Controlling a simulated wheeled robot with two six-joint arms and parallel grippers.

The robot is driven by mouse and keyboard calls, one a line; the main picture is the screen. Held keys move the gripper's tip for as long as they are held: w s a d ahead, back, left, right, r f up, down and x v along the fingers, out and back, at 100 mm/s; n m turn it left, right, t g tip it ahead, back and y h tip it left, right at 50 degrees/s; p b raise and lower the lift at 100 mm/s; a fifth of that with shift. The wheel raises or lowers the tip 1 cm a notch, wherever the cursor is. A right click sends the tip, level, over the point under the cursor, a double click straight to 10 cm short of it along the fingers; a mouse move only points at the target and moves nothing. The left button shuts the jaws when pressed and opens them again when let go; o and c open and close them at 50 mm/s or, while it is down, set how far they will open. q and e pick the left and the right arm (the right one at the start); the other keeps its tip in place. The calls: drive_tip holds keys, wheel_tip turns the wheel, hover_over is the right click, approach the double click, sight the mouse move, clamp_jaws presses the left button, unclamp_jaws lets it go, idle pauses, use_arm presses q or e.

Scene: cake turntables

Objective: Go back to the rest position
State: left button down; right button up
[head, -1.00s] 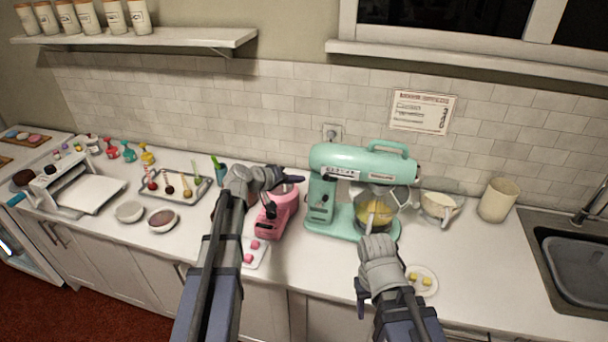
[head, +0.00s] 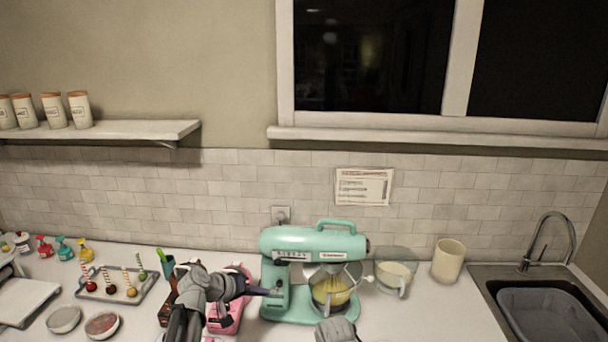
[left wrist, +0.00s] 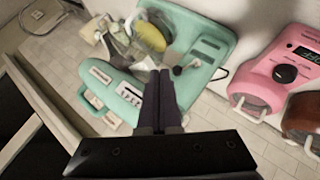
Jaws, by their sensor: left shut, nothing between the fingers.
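My left gripper (head: 275,291) is shut and empty in the head view. It is in front of the pink appliance (head: 238,312) and points right toward the mint-green stand mixer (head: 315,243). In the left wrist view its closed fingers (left wrist: 161,80) overlap the mixer (left wrist: 120,92) in the picture; I cannot tell any contact. The pink appliance shows there at the right (left wrist: 285,62). Of my right arm only a grey part shows at the bottom edge of the head view, below the mixer bowl (head: 331,291). The right fingers are out of the picture.
A glass bowl (head: 393,277), a cream canister (head: 448,260) and the sink (head: 545,310) are at the right. A tray of cake pops (head: 118,286) and two small bowls are at the left. A shelf (head: 110,131) is on the wall above the counter.

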use_arm(q)
drive_tip(key=s+d+f+m+g+y+b, duration=0.3)
drive_tip(key=s+d+f+m+g+b, duration=0.15)
drive_tip(key=s+d+f, duration=0.7)
drive_tip(key=s+a+f+m+g+y+b, duration=0.1)
drive_tip(key=s+f+y, duration=0.4)
drive_tip(key=s, duration=0.8)
drive_tip(key=a+f+g+b, duration=0.1)
drive_tip(key=g+b, duration=0.1)
drive_tip(key=shift+b, duration=0.35)
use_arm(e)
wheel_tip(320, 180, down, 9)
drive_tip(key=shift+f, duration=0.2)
use_arm(q)
drive_tip(key=shift+w+d, duration=0.1)
